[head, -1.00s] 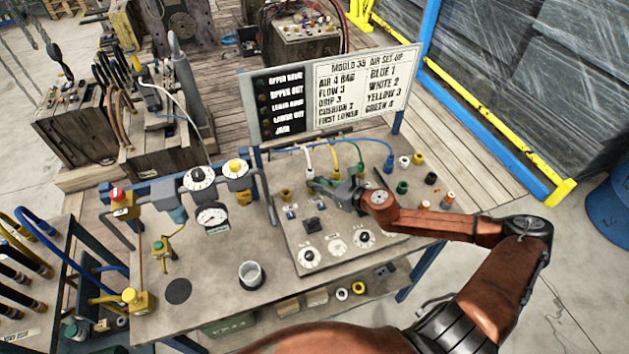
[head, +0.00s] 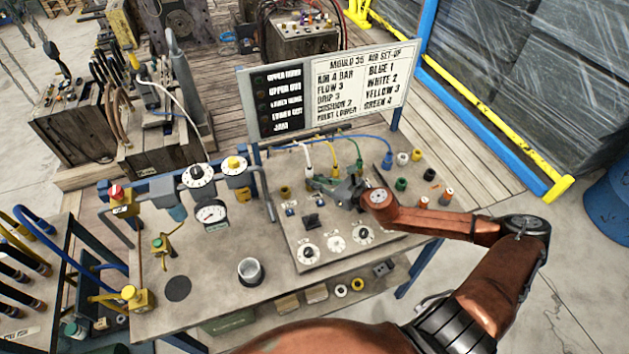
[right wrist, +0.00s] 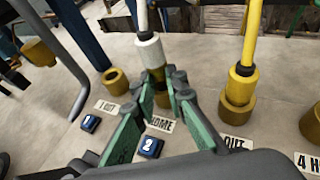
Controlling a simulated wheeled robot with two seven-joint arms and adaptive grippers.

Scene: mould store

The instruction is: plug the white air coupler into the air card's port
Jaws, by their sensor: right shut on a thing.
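The white air coupler (right wrist: 150,50) hangs on a white hose in the right wrist view, above the label reading 2 HOME. A brass piece (right wrist: 161,95) shows directly below its white collar, in line with port 2; the fingers partly hide it, so I cannot tell how deep the coupler sits. My right gripper (right wrist: 166,80), with green finger pads, is shut on the coupler low down. In the head view the right gripper (head: 320,184) is over the back of the port panel (head: 285,240). The air card (head: 365,85) on the board reads WHITE 2. My left gripper is not in view.
A yellow coupler (right wrist: 241,82) stands in the brass port to the right. An empty brass port (right wrist: 115,81) is at left, by 1 OUT. Green and blue hoses lie further right. A cup (head: 250,271) and regulator gauge (head: 211,213) stand left of the panel.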

